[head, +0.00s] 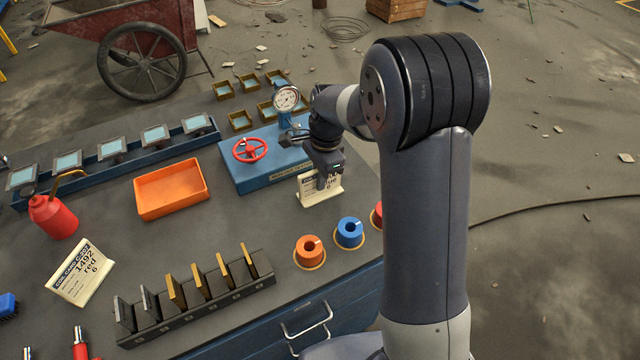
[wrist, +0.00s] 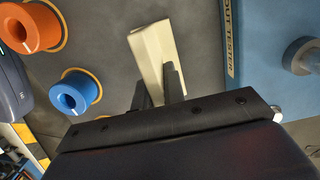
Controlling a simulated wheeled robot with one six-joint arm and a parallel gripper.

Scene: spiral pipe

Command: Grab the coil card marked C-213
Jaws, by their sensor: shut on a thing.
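A cream coil card (head: 318,194) stands on the bench in front of the blue tester. My gripper (head: 327,180) is shut on its upper part and covers most of its print, so its mark cannot be read. In the wrist view the same card (wrist: 152,48) shows edge-on between the fingers of my gripper (wrist: 160,88). A second coil card (head: 82,272) stands tilted at the left of the bench. Its heading seems to read C-207, with 1492, red and 6 below.
The blue tester (head: 262,180) with a red handwheel (head: 249,150) and gauge (head: 286,98) is close behind. Orange (head: 309,252) and blue (head: 349,233) spools stand in front. An orange tray (head: 171,189), a slotted black rack (head: 200,306) and a red oil can (head: 53,217) are further left.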

